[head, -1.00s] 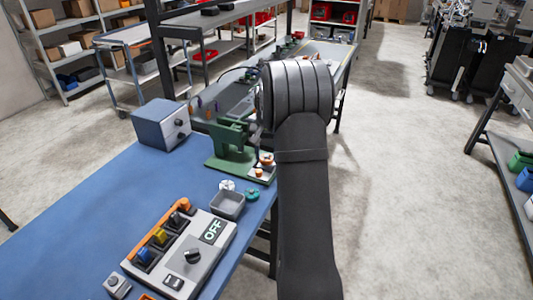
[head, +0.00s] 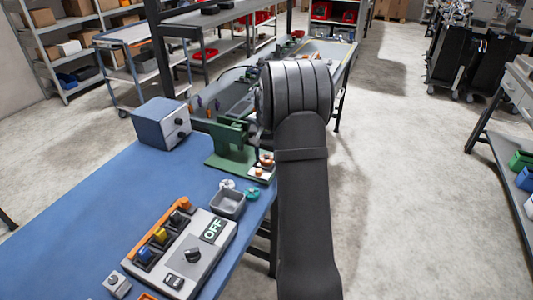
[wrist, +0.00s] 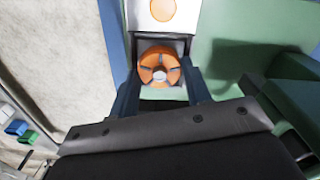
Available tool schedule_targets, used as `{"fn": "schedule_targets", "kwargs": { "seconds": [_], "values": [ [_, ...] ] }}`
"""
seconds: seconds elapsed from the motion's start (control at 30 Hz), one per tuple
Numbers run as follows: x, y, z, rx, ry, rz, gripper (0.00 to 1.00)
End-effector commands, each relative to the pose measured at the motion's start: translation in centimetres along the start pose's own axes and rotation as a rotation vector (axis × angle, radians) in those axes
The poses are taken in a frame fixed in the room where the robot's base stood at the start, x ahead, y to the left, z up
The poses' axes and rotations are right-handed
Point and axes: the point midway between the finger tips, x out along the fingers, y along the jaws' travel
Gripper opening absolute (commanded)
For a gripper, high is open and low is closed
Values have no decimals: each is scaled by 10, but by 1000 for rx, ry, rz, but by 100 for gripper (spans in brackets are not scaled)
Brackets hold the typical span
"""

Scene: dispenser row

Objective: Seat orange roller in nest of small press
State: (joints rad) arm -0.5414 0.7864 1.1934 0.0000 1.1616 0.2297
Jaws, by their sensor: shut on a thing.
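The orange roller (wrist: 159,66) shows in the wrist view as a spoked orange disc with a pale hub. My gripper (wrist: 161,80) is shut on it, with a dark finger on either side. The roller is over the pale nest area of the small green press (head: 231,140); I cannot tell whether it is fully down. In the head view the roller (head: 266,159) shows beside my dark wrist, which hides the fingers. A flat orange disc (wrist: 163,9) on a pale block is just beyond the roller in the wrist view.
A grey tray (head: 228,204), a teal part (head: 252,194) and a white part (head: 227,184) are in front of the press. A control box marked OFF (head: 180,250) and a blue-grey box (head: 161,124) stand on the blue table (head: 95,200). Its right edge is close to the press.

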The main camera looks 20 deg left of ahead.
Motion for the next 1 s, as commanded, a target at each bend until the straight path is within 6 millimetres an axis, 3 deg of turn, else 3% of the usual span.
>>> {"fn": "schedule_targets", "kwargs": {
  "seconds": [0.4,0.43,0.53,0.73,0.83,1.0],
  "values": [
    [2,0,0,0,0,0,21],
    [2,0,0,0,0,0,48],
    [2,0,0,0,0,0,68],
    [2,0,0,0,0,0,69],
    [2,0,0,0,-1,0,84],
    [2,0,0,0,-1,0,84]
  ]
}}
